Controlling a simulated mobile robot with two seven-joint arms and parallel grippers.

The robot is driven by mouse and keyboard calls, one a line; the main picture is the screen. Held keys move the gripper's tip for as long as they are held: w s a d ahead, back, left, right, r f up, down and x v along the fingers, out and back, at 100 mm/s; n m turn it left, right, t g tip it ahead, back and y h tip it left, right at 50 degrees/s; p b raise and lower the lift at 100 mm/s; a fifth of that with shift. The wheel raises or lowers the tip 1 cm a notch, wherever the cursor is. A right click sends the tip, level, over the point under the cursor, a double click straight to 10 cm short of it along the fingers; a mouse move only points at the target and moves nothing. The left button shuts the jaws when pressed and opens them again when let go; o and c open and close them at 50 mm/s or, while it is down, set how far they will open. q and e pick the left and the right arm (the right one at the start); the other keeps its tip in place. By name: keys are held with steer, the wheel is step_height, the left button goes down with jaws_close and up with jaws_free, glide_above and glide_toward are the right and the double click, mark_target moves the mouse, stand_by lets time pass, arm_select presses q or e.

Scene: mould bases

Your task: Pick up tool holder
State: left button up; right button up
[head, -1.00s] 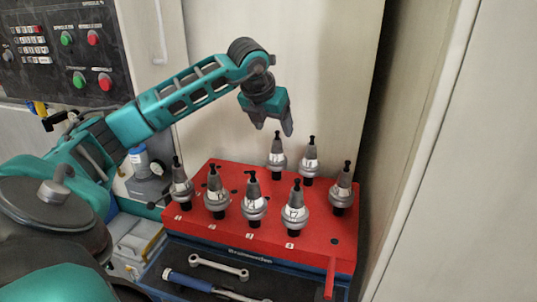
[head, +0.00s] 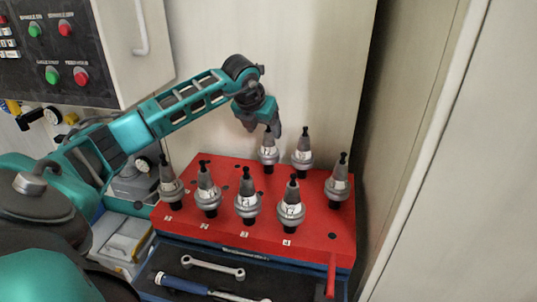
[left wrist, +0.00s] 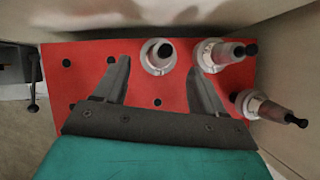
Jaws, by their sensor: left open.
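A red rack (head: 318,215) holds several grey steel tool holders, upright, with black knobs on top. My left gripper (head: 263,132) is open and empty, pointing down at the back-left tool holder (head: 268,154). In the head view its fingertips are level with that holder's black knob and partly overlap it. In the left wrist view that holder (left wrist: 158,58) shows between and just beyond the two open fingers (left wrist: 158,75); I cannot tell whether they touch it. The back-right holder (head: 302,156) stands beside it, close to the right finger in the left wrist view. My right gripper is out of view.
A front row of tool holders (head: 246,205) and one at the right (head: 337,185) crowd the rack. A pale wall panel stands close behind. A drawer below holds a wrench (head: 213,266). A control panel (head: 45,50) is at upper left.

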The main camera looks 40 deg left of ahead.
mark_target(266, 134)
arm_select(q)
steer(key=x, duration=0.5)
steer(key=shift+f, duration=0.15)
jaws_close()
stand_by(0.5)
steer(key=shift+w+r, duration=0.15)
steer(key=shift+r, duration=0.05)
